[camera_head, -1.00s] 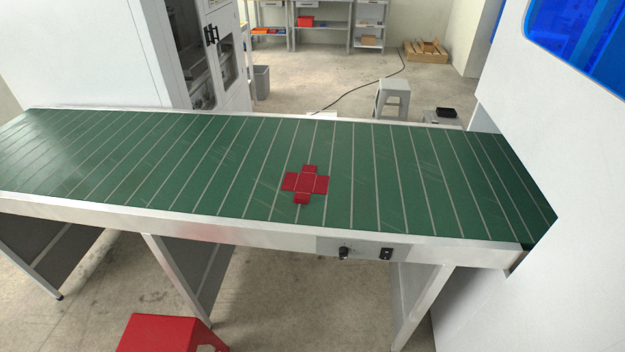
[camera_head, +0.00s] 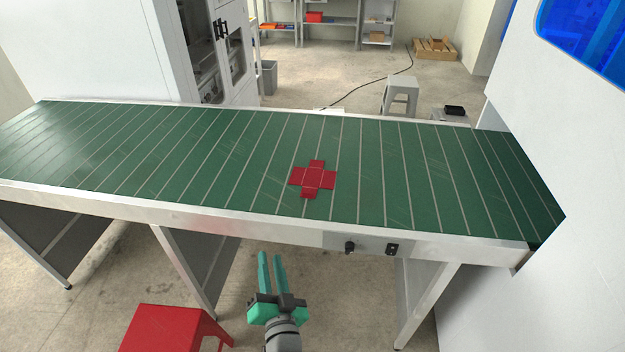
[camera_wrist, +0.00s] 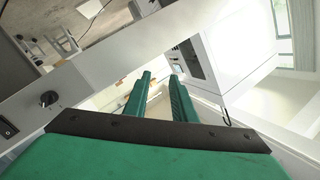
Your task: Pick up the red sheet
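The red sheet (camera_head: 313,178) is a flat cross shape with creased flaps. My gripper (camera_head: 270,256) is low in the head view, in front of the conveyor's near edge and apart from the sheet. Its two green fingers also show in the wrist view (camera_wrist: 160,77), with a gap between them and nothing held. The sheet does not show in the wrist view.
The conveyor's metal front rail (camera_head: 200,212) carries a black knob (camera_head: 349,247) and a switch (camera_head: 392,249). A red stool (camera_head: 170,328) stands at the lower left. A white machine (camera_head: 530,140) closes off the right end. The belt around the sheet is clear.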

